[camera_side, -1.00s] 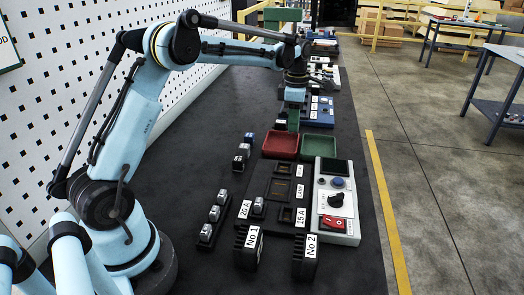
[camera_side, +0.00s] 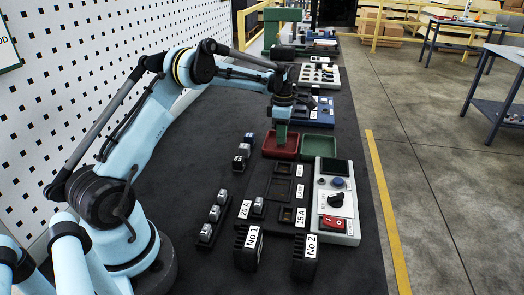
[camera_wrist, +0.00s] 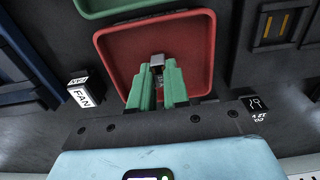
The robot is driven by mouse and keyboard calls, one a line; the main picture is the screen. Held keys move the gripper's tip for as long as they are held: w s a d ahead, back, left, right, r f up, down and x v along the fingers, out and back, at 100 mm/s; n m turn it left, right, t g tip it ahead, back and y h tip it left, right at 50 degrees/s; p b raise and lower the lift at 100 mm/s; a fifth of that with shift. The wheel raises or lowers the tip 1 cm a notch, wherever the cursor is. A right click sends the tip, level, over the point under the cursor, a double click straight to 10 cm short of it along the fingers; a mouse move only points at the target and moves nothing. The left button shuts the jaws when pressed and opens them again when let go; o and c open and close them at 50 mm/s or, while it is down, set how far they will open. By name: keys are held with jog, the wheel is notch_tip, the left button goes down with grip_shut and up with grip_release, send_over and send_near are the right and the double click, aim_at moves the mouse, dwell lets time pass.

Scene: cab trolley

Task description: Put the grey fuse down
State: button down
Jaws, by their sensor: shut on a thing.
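My gripper (camera_wrist: 158,82) has green fingers and is shut on the grey fuse (camera_wrist: 157,61), whose small end shows between and just beyond the fingertips in the wrist view. The fuse is over the red tray (camera_wrist: 110,48); I cannot tell whether it touches the tray floor. In the side view my gripper (camera_side: 281,141) points down at the red tray (camera_side: 268,152), and the fuse cannot be made out there.
A green tray (camera_side: 313,152) stands right beside the red one. In front are the dark fuse panel (camera_side: 267,188), a white switch box (camera_side: 326,185) and blocks No 1 (camera_side: 247,250) and No 2 (camera_side: 305,257). Racks with grey fuses (camera_side: 214,213) stand left.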

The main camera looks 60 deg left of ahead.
jog(key=shift+f, duration=0.1)
jog(key=c, duration=1.1)
grip_release()
notch_tip(320, 180, up, 12)
jog(key=s+d+r+m+t, duration=0.2)
jog(key=s+d+r+m, duration=0.25)
jog(key=d+m, duration=0.3)
jog(key=s+d+f+m+t, duration=0.2)
jog(key=s+d+m, duration=0.4)
jog(key=s+m, duration=0.2)
jog(key=s+d+f+m+t, duration=0.2)
jog(key=s+d+m, duration=0.4)
jog(key=m, duration=0.5)
jog(key=s+t, duration=0.1)
jog(key=s, duration=0.1)
jog(key=shift+s+d+f, duration=0.3)
jog(key=shift+f, duration=0.05)
